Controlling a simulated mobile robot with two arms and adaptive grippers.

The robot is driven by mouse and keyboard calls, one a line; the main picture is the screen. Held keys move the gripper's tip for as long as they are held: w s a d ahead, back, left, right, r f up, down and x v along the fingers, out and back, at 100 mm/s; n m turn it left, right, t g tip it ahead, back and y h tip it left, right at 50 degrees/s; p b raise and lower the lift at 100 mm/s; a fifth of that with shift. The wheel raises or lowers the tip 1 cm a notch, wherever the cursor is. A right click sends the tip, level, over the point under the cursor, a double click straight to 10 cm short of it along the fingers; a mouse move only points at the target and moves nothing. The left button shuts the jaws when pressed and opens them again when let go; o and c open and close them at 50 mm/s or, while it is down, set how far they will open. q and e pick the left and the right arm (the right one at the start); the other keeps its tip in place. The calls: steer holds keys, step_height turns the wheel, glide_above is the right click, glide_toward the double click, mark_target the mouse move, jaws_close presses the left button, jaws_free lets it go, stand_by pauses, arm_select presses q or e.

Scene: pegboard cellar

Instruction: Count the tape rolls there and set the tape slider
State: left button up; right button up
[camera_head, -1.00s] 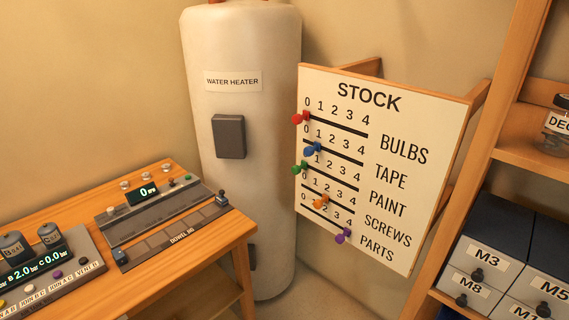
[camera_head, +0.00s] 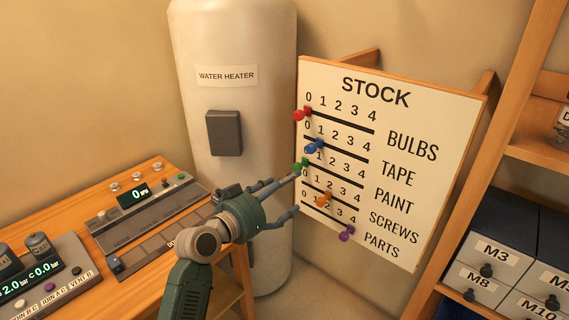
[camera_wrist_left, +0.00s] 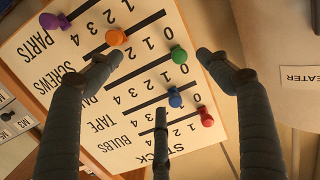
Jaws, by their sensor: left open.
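The STOCK board (camera_head: 440,215) stands beside the water heater with several slider rows. The blue knob (camera_head: 314,147) is on the TAPE row, near its low-number end; it also shows in the left wrist view (camera_wrist_left: 175,97). My left gripper (camera_head: 286,190) is open and empty, its fingers spread in front of the board's left edge. In the left wrist view, the left gripper (camera_wrist_left: 158,78) has its fingers around the middle rows, with the green knob (camera_wrist_left: 179,55) and blue knob between or near them. Contact cannot be told. I see no tape rolls. My right gripper is out of view.
The red knob (camera_head: 301,114), orange knob (camera_head: 323,200) and purple knob (camera_head: 346,234) sit on other rows. The water heater (camera_head: 235,60) stands behind my left arm. A bench with control panels (camera_head: 120,265) is at left, shelves with labelled drawers (camera_head: 495,250) at right.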

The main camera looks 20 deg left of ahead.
arm_select(q)
steer(key=m+t+h, duration=0.1)
glide_toward(310, 150)
steer(key=b+x, duration=0.1)
steer(key=x, duration=0.9)
steer(key=shift+w+a, duration=0.1)
steer(key=shift+w, duration=0.15)
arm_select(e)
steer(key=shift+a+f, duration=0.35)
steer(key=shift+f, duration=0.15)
arm_select(q)
steer(key=c, duration=1.7)
steer(key=shift+c, duration=0.2)
